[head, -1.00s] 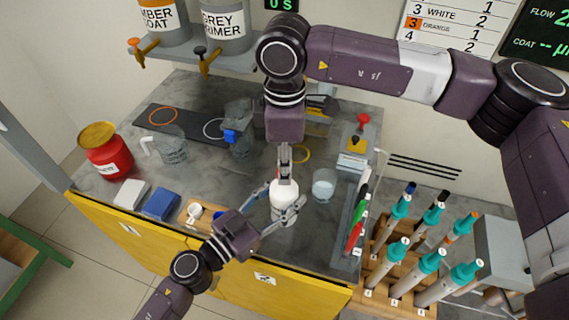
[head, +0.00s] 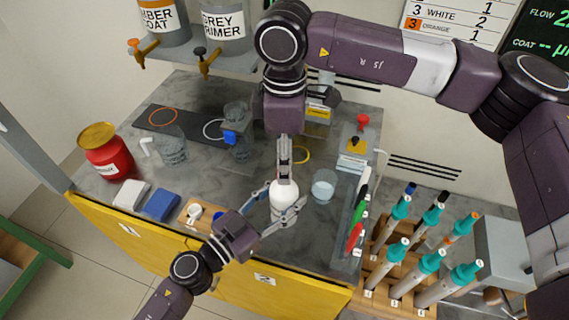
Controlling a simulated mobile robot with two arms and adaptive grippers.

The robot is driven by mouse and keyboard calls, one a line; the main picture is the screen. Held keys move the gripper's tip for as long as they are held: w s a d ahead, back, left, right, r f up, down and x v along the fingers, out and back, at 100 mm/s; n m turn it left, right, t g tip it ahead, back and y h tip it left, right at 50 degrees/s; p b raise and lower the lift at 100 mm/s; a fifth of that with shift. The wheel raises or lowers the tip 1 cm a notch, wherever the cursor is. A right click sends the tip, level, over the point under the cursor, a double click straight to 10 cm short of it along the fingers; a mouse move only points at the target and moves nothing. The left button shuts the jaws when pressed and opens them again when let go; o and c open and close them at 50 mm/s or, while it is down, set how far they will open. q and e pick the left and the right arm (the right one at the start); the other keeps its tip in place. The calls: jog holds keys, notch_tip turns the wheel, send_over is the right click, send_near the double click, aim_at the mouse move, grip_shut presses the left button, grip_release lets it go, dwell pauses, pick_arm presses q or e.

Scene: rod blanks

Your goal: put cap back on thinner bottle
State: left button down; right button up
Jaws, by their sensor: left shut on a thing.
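The thinner bottle (head: 284,196) stands near the front edge of the worktop, with a white upper part. My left gripper (head: 281,212) comes from the front left and is shut around the bottle's body. My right gripper (head: 284,172) points down directly above the bottle, its fingertips at or very near the bottle's top. Its fingers show nearly edge-on, so their opening is unclear. I cannot make out the cap for certain; the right fingers and the bottle's top overlap in this view.
A wooden tray (head: 189,222) with a small white round item lies left of the bottle. A clear cup (head: 324,185) stands close to its right. A blue block (head: 161,205), a red can (head: 107,152), clear jugs and a rack of teal-topped tools (head: 392,276) surround the area.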

notch_tip(320, 180, up, 2)
jog(key=shift+r, duration=0.25)
jog(key=shift+c, duration=0.4)
